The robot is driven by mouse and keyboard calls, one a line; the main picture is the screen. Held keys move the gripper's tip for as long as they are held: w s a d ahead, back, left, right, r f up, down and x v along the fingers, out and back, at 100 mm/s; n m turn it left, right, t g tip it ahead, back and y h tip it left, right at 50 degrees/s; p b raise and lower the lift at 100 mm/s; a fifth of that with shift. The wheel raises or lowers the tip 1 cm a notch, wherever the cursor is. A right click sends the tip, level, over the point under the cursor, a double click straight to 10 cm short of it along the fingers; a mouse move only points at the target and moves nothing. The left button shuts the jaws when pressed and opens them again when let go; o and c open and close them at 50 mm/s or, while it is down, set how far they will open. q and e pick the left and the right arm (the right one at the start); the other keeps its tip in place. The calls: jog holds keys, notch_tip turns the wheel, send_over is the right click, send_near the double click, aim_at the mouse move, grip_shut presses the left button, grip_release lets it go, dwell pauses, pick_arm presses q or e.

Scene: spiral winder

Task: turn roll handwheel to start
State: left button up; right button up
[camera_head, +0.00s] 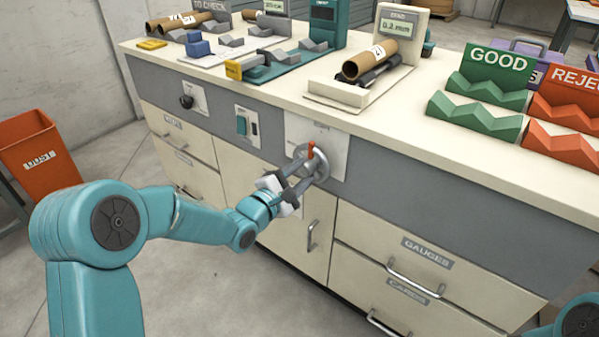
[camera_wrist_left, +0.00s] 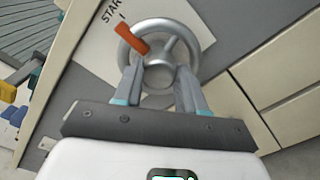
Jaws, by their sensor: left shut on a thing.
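The roll handwheel (camera_head: 325,158) is a grey spoked wheel on a white plate on the front of the bench. An orange handle or pointer (camera_head: 311,150) stands out on it, near its upper part in the head view. My left gripper (camera_head: 297,184) reaches the wheel from the lower left and is shut on it. In the left wrist view the handwheel (camera_wrist_left: 188,36) fills the top middle, with the two fingers at either side of its hub. The orange piece (camera_wrist_left: 132,40) points up and left, near the printed word START (camera_wrist_left: 112,14). My right gripper is not visible.
A black knob (camera_head: 187,101) and a teal switch (camera_head: 241,125) sit left of the wheel on the bench front. Drawers and a door handle (camera_head: 312,235) lie below. Cardboard rolls (camera_head: 370,58), a gauge, and green and orange racks stand on top. A dust bin (camera_head: 40,150) stands left.

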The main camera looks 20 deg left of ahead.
pick_arm(q)
jog(key=shift+f+n, duration=0.1)
jog(key=shift+n, duration=0.2)
jog(key=o, duration=1.1)
jog(key=shift+c, duration=0.2)
jog(key=p+v, duration=0.2)
jog(key=v, duration=1.4)
jog(key=shift+s, duration=0.2)
